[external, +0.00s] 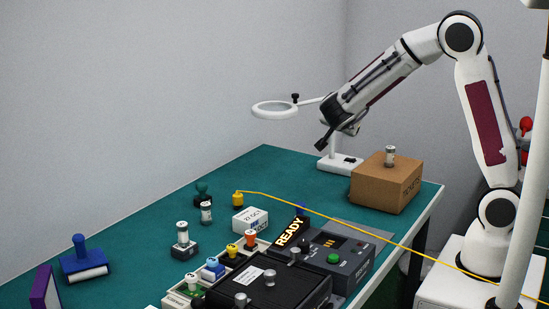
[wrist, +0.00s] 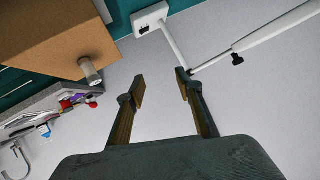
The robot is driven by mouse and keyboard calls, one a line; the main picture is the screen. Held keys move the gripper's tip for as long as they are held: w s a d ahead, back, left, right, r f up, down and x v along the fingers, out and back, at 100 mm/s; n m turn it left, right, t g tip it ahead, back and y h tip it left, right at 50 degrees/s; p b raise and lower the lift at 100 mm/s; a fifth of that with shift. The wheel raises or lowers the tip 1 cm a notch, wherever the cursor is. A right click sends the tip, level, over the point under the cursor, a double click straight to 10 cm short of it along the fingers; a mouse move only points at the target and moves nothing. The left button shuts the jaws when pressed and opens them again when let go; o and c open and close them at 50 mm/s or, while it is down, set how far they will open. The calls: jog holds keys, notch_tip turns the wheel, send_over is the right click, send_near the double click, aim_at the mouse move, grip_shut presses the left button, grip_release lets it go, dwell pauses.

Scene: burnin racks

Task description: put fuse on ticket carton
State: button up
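The ticket carton (external: 372,190) is a brown box at the back right of the bench. A small glass fuse (external: 389,156) with metal ends stands upright on its top. In the wrist view the carton (wrist: 55,38) is at upper left, with the fuse (wrist: 91,72) on its face. My gripper (wrist: 160,84) is open with nothing between its fingers, apart from the fuse. In the external view it is up and left of the carton, beside the magnifier. A similar fuse (external: 206,211) stands on the bench, and another (external: 183,230) sits on a dark base.
A white ring magnifier (external: 274,109) has its base (external: 340,164) behind the carton. A yellow cable (external: 330,215) crosses the bench. A READY device (external: 347,262), black case (external: 262,290), white box (external: 250,220) and blue roller tool (external: 83,262) stand nearer. The bench's left middle (external: 120,228) is clear.

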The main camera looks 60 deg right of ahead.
jog(key=w+a+r+n+t+y, duration=0.5)
jog(key=w+a+r+t+y, duration=0.1)
jog(key=a+r+t, duration=0.25)
jog(key=s+a+r+n+g+y, duration=0.1)
jog(key=s+a+r+n+y, duration=0.2)
jog(key=s+a+n+y, duration=0.7)
jog(key=s+d+f+n+g+h, duration=0.1)
jog(key=s+f, duration=0.4)
jog(key=s, duration=0.6)
jog(key=s+d+f+n+g+h, duration=0.1)
jog(key=s+f+g, duration=0.4)
jog(key=s, duration=0.7)
jog(key=shift+d+f+n+g+h, duration=0.25)
jog(key=shift+d+n+g+h, duration=0.1)
jog(key=shift+d+h, duration=0.6)
